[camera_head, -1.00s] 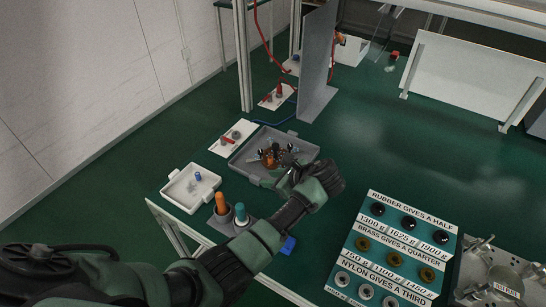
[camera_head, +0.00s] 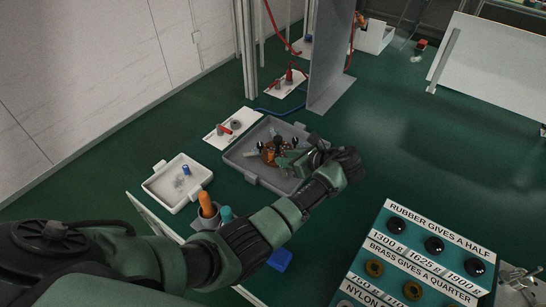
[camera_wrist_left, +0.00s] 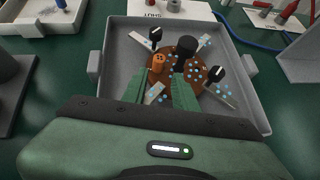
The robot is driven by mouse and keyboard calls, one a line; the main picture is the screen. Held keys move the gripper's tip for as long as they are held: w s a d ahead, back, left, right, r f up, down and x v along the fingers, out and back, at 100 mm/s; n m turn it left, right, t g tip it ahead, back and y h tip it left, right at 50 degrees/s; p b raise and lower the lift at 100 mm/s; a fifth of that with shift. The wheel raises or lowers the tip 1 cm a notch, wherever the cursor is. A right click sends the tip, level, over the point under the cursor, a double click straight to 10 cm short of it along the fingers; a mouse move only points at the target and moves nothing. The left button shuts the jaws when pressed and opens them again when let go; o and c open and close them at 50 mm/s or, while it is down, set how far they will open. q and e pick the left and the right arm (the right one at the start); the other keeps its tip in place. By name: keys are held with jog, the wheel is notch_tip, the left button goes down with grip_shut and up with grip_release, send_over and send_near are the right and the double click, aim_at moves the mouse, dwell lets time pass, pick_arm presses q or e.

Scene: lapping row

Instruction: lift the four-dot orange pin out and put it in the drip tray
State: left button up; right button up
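The orange pin (camera_wrist_left: 158,63), with small dark dots on its top, stands upright on a round orange-brown plate (camera_wrist_left: 174,80) spotted with light blue dots. The plate lies in a grey tray (camera_wrist_left: 118,62), which also shows in the head view (camera_head: 241,164). My left gripper (camera_wrist_left: 163,80) is open over the plate, its green fingers on either side of the pin's near side; I cannot tell whether they touch it. In the head view the left gripper (camera_head: 287,159) reaches into the grey tray from the right. I cannot tell which tray is the drip tray. My right gripper is not in view.
A black knob (camera_wrist_left: 187,47) and black-tipped arms stand around the plate. A white tray (camera_head: 161,193) holding a blue cylinder (camera_head: 186,169) stands left of the grey tray. An orange-topped holder (camera_head: 207,204) stands in front. A white card (camera_head: 226,134) lies behind. A labelled rack (camera_head: 420,262) stands right.

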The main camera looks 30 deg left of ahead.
aim_at(273, 155)
pick_arm(q)
jog(key=x, duration=0.6)
jog(key=shift+a+r, duration=0.15)
jog(key=shift+a, duration=0.2)
jog(key=shift+c, duration=0.3)
grip_shut()
